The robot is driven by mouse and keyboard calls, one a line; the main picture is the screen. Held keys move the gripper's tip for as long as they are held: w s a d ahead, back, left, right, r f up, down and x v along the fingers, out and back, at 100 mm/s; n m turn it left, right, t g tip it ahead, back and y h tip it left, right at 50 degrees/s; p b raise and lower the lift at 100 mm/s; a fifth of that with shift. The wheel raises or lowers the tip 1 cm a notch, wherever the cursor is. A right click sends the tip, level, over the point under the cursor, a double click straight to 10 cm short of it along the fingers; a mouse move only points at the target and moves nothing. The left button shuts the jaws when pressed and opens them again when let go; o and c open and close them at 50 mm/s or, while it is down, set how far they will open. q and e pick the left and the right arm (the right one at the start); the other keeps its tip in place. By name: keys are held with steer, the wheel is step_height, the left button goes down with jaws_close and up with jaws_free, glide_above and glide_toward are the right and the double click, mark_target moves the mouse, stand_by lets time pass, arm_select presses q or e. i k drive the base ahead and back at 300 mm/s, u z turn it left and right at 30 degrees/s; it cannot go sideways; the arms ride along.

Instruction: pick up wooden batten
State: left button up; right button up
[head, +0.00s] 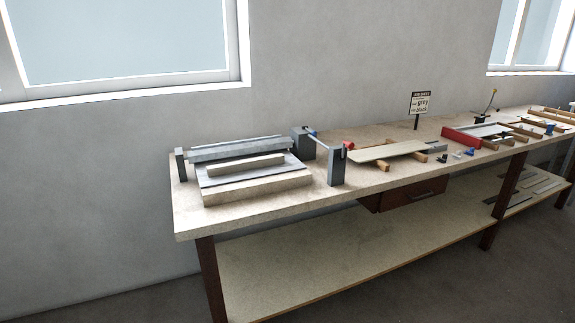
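Several pieces that could be wooden battens lie on the long workbench (190,222). A pale beige bar (257,189) lies along the bench's front edge at the left. A shorter pale bar (246,166) lies behind it on a grey flat piece (215,180). Further right, a long pale board (387,151) rests across small brown wooden blocks (385,165). I cannot tell which of these is the batten. Neither of my grippers shows in the head view, and nothing is seen holding any piece.
Dark grey upright blocks (337,166) with a rod stand near the left-hand bars. A small sign (419,103) stands at the back. A red piece (461,138) and wooden frames (500,134) lie further right. A lower shelf (330,255) and a drawer (412,193) are below.

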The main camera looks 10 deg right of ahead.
mark_target(234, 167)
steer(key=z, duration=1.8)
steer(key=i, duration=1.9)
steer(key=u, duration=3.35)
